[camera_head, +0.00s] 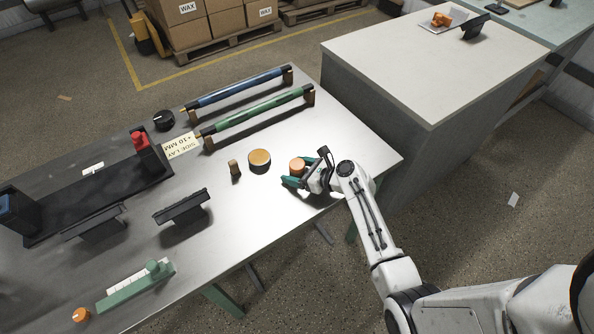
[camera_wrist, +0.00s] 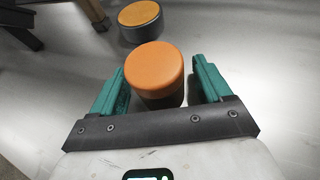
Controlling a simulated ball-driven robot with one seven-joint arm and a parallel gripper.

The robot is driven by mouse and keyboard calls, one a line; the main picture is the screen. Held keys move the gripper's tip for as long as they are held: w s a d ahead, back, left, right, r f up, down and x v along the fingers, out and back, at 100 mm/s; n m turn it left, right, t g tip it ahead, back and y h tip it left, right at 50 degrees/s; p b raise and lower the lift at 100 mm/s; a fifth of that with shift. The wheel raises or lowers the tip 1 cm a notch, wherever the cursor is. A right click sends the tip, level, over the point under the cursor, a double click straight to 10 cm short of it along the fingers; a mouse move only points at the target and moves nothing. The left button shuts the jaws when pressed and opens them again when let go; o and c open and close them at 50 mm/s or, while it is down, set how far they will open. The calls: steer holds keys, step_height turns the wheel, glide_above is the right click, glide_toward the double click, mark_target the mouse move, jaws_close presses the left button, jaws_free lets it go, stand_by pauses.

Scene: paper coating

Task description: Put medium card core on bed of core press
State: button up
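An orange-topped brown cylinder (camera_head: 298,165), which looks like a card core, stands upright near the table's front right edge. In the wrist view this orange cylinder (camera_wrist: 154,73) sits between the two teal fingers of my gripper (camera_wrist: 160,85). My gripper (camera_head: 299,178) is open around it, with a small gap at the right finger; contact at the left finger is unclear. A wider dark cylinder with an orange top (camera_head: 259,158) and a thin brown one (camera_head: 235,170) stand to its left. A long dark bed (camera_head: 95,197) with a red part (camera_head: 140,140) may be the core press.
Blue (camera_head: 238,88) and green (camera_head: 258,113) rollers lie on stands at the back. A "SIDE LAY +10 MM" label (camera_head: 181,145), a black knob (camera_head: 164,120), a dark tilted panel (camera_head: 182,206) and a green gauge (camera_head: 136,287) are on the metal table. A grey cabinet (camera_head: 420,60) stands right.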

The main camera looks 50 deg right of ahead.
steer(key=c, duration=1)
steer(key=shift+r, duration=0.1)
